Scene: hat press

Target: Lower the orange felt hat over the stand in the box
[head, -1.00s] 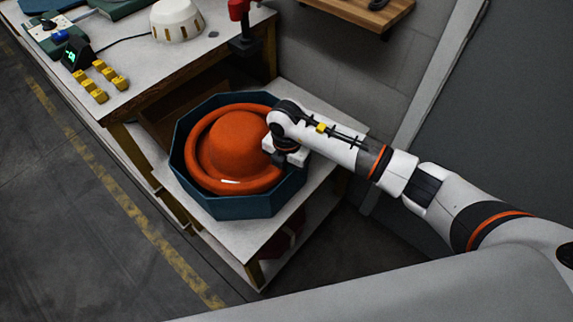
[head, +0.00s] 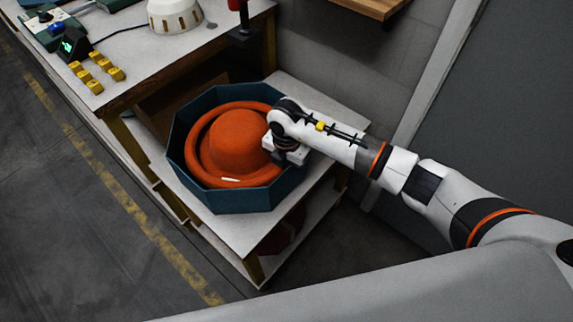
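The orange felt hat (head: 237,138), with a round crown and an upturned brim, sits inside the dark blue many-sided box (head: 240,203). The brim lies below the box's rim, and its front edge shows a small white mark. My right gripper (head: 277,152) is at the right side of the brim, inside or over the box's right edge. Its fingers are hidden by its own body and the brim, so I cannot tell whether it grips the brim. The stand is not visible; the hat covers the middle of the box. My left gripper is not in view.
The box stands on a low white-topped bench (head: 315,95) with bare room at its right. A higher worktable (head: 145,62) at upper left holds yellow blocks (head: 97,68), a white dome (head: 175,14) and a small black device (head: 73,42). A wooden shelf (head: 375,5) hangs on the wall.

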